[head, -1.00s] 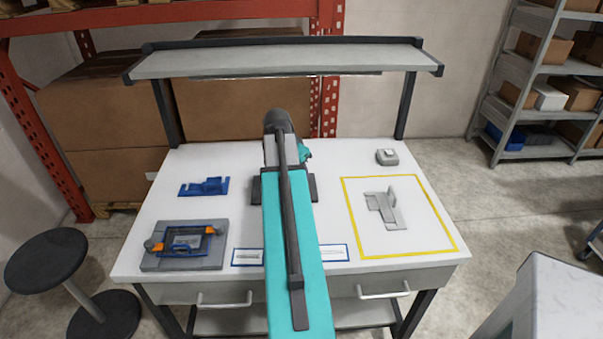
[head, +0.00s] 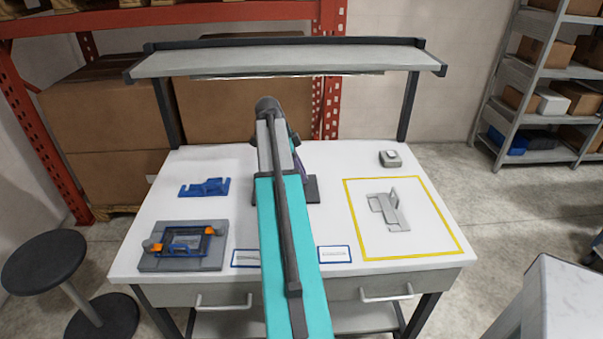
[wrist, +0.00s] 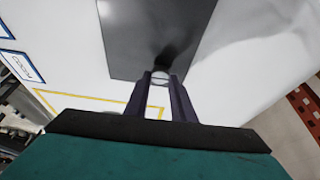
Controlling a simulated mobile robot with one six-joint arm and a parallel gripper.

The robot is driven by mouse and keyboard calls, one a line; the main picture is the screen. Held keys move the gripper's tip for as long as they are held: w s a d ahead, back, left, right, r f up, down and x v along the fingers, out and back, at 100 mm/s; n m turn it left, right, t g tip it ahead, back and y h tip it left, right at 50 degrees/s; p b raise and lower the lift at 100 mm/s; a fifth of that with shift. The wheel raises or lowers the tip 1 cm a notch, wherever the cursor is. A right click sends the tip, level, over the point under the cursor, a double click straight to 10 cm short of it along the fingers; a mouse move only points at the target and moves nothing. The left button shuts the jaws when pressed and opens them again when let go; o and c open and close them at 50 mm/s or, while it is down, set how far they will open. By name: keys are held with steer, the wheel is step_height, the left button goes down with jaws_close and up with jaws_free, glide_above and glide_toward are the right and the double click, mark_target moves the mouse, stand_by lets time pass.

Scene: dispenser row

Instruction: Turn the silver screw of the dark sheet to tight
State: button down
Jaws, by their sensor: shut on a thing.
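The dark sheet (wrist: 150,35) fills the upper middle of the wrist view. In the head view only a dark edge (head: 313,190) shows beside my arm. The silver screw (wrist: 159,77) is a small round head with a slot line, at the sheet's lower edge in the wrist view. My gripper (wrist: 160,84) is shut on the screw, with one dark finger on each side of it. How far the screw is turned in cannot be told. My arm hides the screw in the head view.
On the white table, a grey fixture with orange clamps (head: 150,262) stands at left front, a blue bracket (head: 204,188) behind it. A grey bracket (head: 389,211) lies inside a yellow outline at right. A small grey box (head: 390,158) stands at right rear. A shelf (head: 285,62) spans above.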

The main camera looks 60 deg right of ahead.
steer(key=shift+w+r, duration=0.15)
steer(key=shift+w, duration=0.1)
steer(key=c, duration=1.5)
jaws_free()
steer(key=shift+s, duration=0.1)
steer(key=shift+b+v, duration=1.4)
steer(key=shift+v, duration=5.4)
